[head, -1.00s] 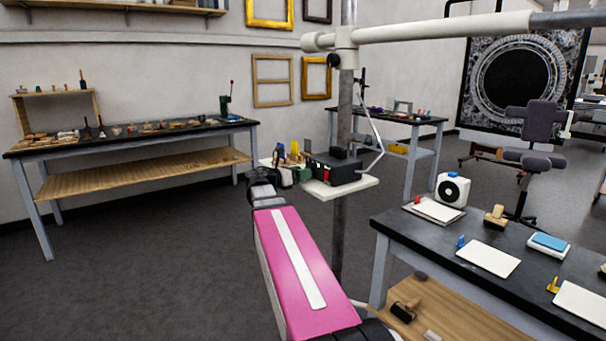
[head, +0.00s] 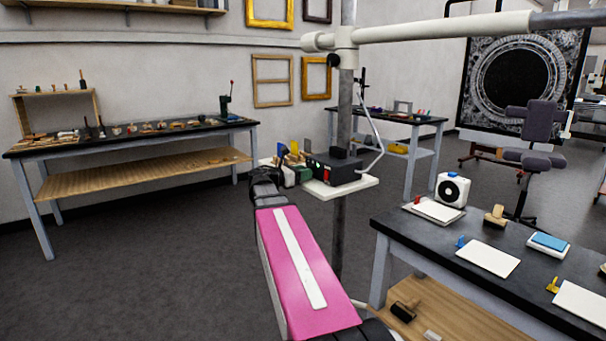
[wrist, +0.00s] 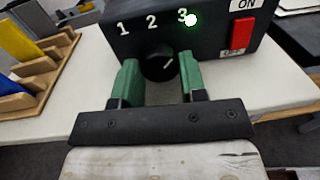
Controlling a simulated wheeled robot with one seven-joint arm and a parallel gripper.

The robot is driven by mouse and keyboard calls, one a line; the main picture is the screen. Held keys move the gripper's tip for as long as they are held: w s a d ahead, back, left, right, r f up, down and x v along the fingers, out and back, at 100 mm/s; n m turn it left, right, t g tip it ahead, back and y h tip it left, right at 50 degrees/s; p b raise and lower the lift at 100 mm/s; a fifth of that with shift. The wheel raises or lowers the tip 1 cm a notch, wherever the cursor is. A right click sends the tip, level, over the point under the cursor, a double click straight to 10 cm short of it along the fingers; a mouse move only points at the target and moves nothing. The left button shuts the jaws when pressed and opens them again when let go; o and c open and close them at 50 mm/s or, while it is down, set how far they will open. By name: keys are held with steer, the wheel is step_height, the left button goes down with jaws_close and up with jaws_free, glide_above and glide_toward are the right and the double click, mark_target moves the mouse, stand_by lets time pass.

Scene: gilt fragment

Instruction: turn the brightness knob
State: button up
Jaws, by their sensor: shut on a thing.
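The brightness knob (wrist: 161,65) is a round black knob with a white pointer line on the front of a black control box (wrist: 170,18). The pointer slants up and right, toward the printed 3. A small bright light glows beside the 3. My gripper (wrist: 158,72) has its green fingers on both sides of the knob and is shut on it. In the head view my gripper (head: 303,175) is at the left end of the same box (head: 334,168); the knob is hidden there.
A red switch (wrist: 242,35) sits right of the knob, with ON printed above it. The box stands on a white shelf (head: 345,189) on a metal post. A wooden rack with yellow and blue pieces (wrist: 35,65) is close on the left. A dark worktable (head: 455,235) stands at the right.

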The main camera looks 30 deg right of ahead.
steer(key=shift+m, duration=0.6)
steer(key=o, duration=0.9)
steer(key=shift+a, duration=0.1)
steer(key=a, duration=1)
steer(key=shift+s+a+r, duration=0.1)
steer(key=shift+s+a, duration=0.2)
steer(key=shift+s, duration=0.1)
